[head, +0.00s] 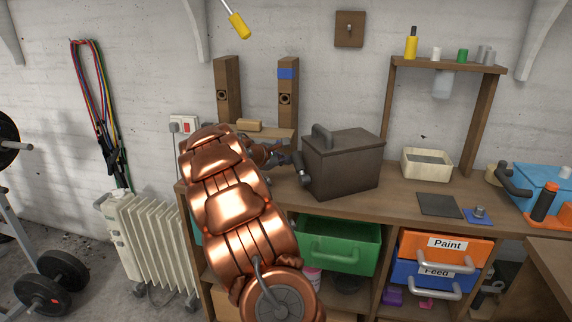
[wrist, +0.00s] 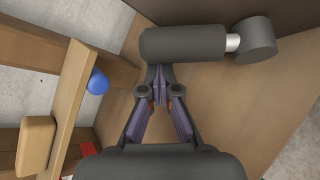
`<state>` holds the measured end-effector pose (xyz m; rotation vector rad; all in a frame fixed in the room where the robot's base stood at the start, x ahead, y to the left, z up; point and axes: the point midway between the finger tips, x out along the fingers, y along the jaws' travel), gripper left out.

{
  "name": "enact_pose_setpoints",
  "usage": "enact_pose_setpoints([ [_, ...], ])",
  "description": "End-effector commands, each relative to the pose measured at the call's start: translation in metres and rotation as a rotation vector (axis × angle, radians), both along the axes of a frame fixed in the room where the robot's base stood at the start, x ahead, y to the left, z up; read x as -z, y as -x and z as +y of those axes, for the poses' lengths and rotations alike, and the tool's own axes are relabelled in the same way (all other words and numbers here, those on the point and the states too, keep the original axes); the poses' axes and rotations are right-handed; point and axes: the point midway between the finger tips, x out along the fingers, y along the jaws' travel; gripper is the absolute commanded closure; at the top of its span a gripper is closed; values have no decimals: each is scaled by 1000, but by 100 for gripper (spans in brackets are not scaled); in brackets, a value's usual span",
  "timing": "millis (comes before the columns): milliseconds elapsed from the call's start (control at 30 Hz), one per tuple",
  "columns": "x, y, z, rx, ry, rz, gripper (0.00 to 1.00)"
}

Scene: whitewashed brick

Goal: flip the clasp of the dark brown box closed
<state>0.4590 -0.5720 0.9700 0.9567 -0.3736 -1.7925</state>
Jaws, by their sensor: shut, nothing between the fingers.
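The dark brown box (head: 345,168) stands on the workbench with its lid down and a grey handle on top. A dark grey cylinder with a silver neck and a round end, which looks like the clasp (head: 301,172), is at the box's left side. It lies across the top of the wrist view (wrist: 185,43), in front of the dark brown box wall (wrist: 185,12). My gripper (wrist: 160,88) is shut and empty, its tips just short of the cylinder; contact cannot be told. In the head view my gripper (head: 283,159) is left of the box, partly behind my copper arm.
The workbench (head: 395,198) is bare just right of the box; a cream tray (head: 427,164) and dark plate (head: 440,204) lie farther right. A wooden shelf piece (wrist: 68,100) with a blue ball (wrist: 98,82) is left of my gripper. A green drawer (head: 340,246) sticks out below.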

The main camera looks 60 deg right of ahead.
Motion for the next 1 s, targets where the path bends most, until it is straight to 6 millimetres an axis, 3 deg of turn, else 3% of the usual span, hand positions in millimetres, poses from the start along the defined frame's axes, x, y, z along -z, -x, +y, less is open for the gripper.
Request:
enact_pose_setpoints([
  [333, -2, 7, 2, 5, 65, -92, 100],
  [1000, -24, 26, 15, 3, 280, -413, 100],
])
